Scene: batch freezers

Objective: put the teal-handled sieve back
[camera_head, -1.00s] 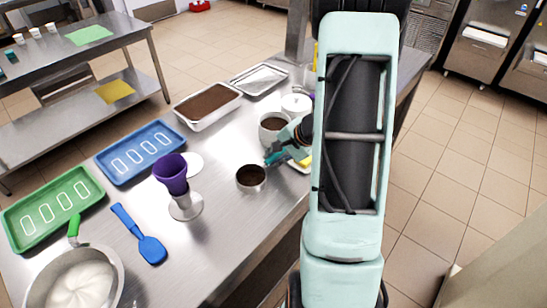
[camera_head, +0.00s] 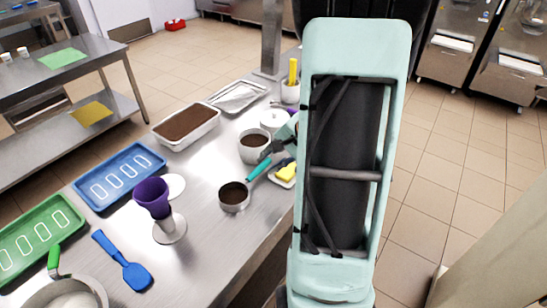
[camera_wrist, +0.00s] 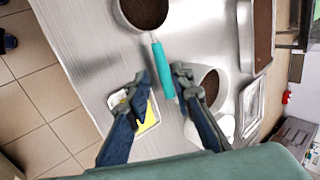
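The teal-handled sieve (camera_head: 234,197) is a round metal cup with a dark inside. It stands on the steel table, and its teal handle (camera_head: 259,169) points up and right. In the wrist view the handle (camera_wrist: 163,70) lies between the fingertips of my gripper (camera_wrist: 160,78), with space on both sides. The gripper is open and empty. In the head view only part of my gripper (camera_head: 272,148) shows beyond the handle's end; my arm hides the rest.
A white pot with brown contents (camera_head: 254,140) and a small dish with a yellow item (camera_head: 286,172) stand close to the handle. A purple cup (camera_head: 152,195) on a metal stand is left of the sieve. A blue spatula (camera_head: 130,268) lies front left, near blue (camera_head: 128,173) and green trays.

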